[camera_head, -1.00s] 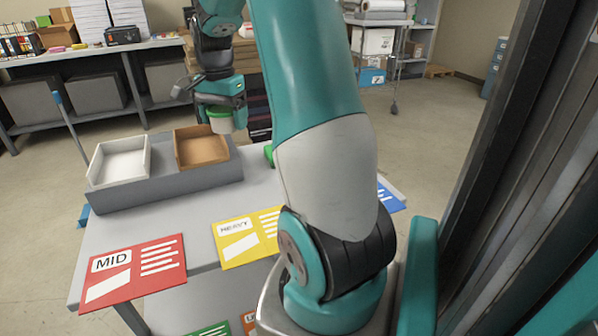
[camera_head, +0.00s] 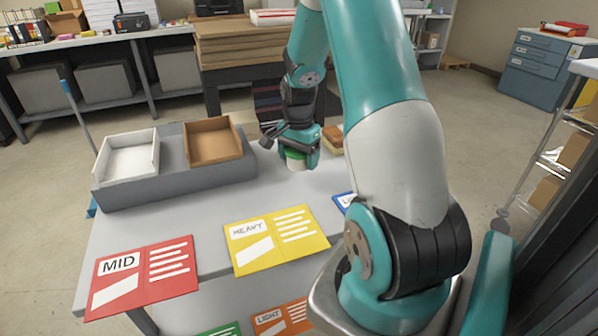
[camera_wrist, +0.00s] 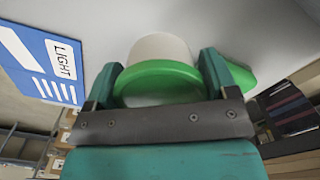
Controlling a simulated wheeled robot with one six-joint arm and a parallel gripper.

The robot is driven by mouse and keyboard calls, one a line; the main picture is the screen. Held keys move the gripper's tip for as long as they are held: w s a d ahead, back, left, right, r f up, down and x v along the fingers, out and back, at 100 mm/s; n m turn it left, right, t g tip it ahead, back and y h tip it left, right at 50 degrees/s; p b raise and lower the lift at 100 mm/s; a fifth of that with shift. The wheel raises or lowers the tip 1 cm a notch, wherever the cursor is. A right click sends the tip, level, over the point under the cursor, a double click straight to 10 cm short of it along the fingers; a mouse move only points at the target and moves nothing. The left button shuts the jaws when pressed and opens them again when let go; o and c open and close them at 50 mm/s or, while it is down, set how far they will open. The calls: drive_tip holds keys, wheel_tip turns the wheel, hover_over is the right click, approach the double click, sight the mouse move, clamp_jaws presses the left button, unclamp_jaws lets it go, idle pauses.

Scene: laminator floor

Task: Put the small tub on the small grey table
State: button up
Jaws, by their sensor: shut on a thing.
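The small tub, white with a green rim (camera_head: 296,163), is between the fingers of my gripper (camera_head: 297,155). In the wrist view the tub (camera_wrist: 160,48) sits between both fingers, its green rim close to the palm. My gripper is shut on it. The small grey table (camera_head: 215,215) lies under it. The tub is low over the right back part of the top, right of the trays. I cannot tell whether its base touches the top.
A grey stand (camera_head: 180,187) bears a white tray (camera_head: 128,170) and a brown tray (camera_head: 213,152). Red (camera_head: 140,278), yellow (camera_head: 277,240) and blue (camera_wrist: 40,65) cards lie near the front edge. A green thing (camera_wrist: 240,76) lies beside the right finger. A brown block (camera_head: 333,137) shows behind my gripper.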

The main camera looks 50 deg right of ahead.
sight(299, 181)
drive_tip(key=shift+f, duration=2.4)
